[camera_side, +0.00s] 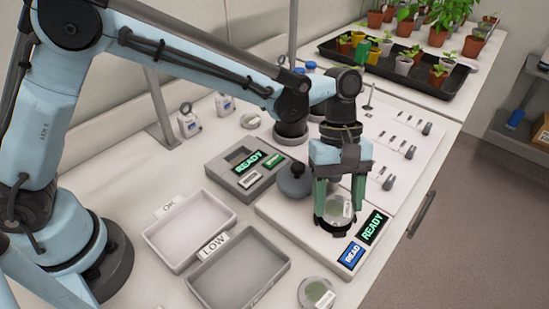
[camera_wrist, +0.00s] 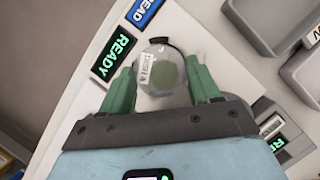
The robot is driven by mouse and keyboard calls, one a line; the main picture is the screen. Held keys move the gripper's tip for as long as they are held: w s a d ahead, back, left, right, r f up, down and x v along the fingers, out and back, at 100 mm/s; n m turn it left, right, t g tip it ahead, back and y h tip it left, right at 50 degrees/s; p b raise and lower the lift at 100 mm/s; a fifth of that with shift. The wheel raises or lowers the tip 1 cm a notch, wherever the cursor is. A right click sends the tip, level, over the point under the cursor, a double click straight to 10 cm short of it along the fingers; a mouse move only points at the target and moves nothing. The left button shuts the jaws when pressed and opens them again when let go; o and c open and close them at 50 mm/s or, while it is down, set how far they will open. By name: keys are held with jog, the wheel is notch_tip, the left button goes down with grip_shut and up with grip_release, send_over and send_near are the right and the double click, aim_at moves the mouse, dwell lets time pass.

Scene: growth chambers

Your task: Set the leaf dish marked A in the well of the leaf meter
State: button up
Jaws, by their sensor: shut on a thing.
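My gripper (camera_side: 339,201) points down over the right end of the white leaf meter (camera_side: 290,222), its green fingers on either side of a round, clear-lidded dish (camera_side: 341,211). It is shut on this dish. In the wrist view the dish (camera_wrist: 165,76) shows a green leaf disc and a white label whose small print I cannot read surely. A dark rim, seemingly the meter's well (camera_wrist: 160,41), shows at the dish's edge. I cannot tell whether the dish rests in the well or is just above it. The meter's screen (camera_side: 373,228) reads READY, beside a blue READ panel (camera_side: 351,254).
A grey knob-like part (camera_side: 295,181) stands close left of my gripper. A second device (camera_side: 226,178) also reads READY. Trays labelled OK (camera_side: 163,258) and LOW (camera_side: 204,285) lie left. Another dish (camera_side: 317,292) is in front, and one (camera_side: 250,121) behind.

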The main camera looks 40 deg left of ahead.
jog(key=shift+f, duration=0.65)
jog(key=o, duration=1.1)
jog(key=v, duration=1.1)
jog(key=s+a+r+m+t, duration=0.1)
jog(key=a+r+m+t, duration=0.15)
jog(key=a, duration=0.45)
jog(key=s+a+f+m+t+y, duration=0.1)
jog(key=s+a+m+t, duration=0.2)
jog(key=a, duration=0.5)
jog(key=s+a+f+m+t+y, duration=0.1)
jog(key=s+a+m+t+y, duration=0.1)
jog(key=s+a+m+t, duration=0.2)
jog(key=s+a, duration=0.2)
jog(key=a, duration=0.2)
jog(key=shift+a+f, duration=0.35)
jog(key=shift+f, duration=0.05)
